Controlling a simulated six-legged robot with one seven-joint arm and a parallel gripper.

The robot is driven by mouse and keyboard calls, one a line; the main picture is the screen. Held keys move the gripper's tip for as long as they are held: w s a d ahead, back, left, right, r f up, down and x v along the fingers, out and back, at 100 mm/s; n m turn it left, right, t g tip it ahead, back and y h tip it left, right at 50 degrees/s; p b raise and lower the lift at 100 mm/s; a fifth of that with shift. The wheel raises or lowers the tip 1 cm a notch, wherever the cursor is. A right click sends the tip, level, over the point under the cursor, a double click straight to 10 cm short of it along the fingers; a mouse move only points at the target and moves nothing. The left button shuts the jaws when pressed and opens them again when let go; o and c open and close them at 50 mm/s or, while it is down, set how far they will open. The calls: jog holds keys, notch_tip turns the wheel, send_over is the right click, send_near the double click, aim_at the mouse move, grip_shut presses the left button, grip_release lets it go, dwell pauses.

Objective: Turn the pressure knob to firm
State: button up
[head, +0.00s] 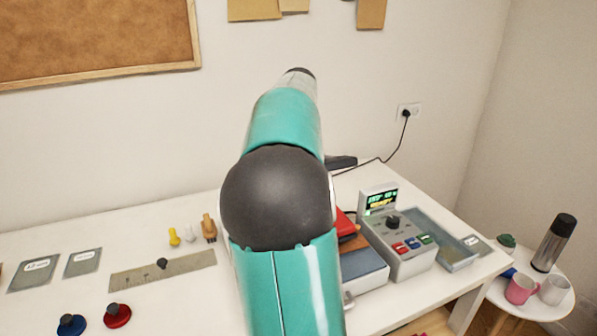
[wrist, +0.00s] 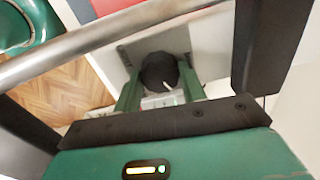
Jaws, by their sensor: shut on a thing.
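In the wrist view a round dark knob (wrist: 158,70) with a short white pointer mark sits on a grey surface. My gripper (wrist: 160,90) has its two green fingers on either side of this knob, closed on it. The mark points toward the lower right of that view. In the head view my arm hides the gripper and whatever it holds. A light grey control box (head: 409,266) there has a black dial (head: 393,222), a lit display and coloured buttons. No finger shows at that dial, and I cannot tell how the two knobs relate.
A red-topped machine with a grey base (head: 364,272) stands left of the control box. A grey tray (head: 440,240) lies to its right. A side table (head: 545,299) holds mugs and a flask.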

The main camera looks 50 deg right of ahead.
jog(key=m, duration=0.5)
jog(key=shift+m, duration=0.3)
jog(key=m, duration=0.5)
jog(key=shift+m, duration=0.3)
jog(key=o, duration=1)
notch_tip(320, 180, up, 14)
jog(key=shift+f, duration=0.1)
dwell(0.4)
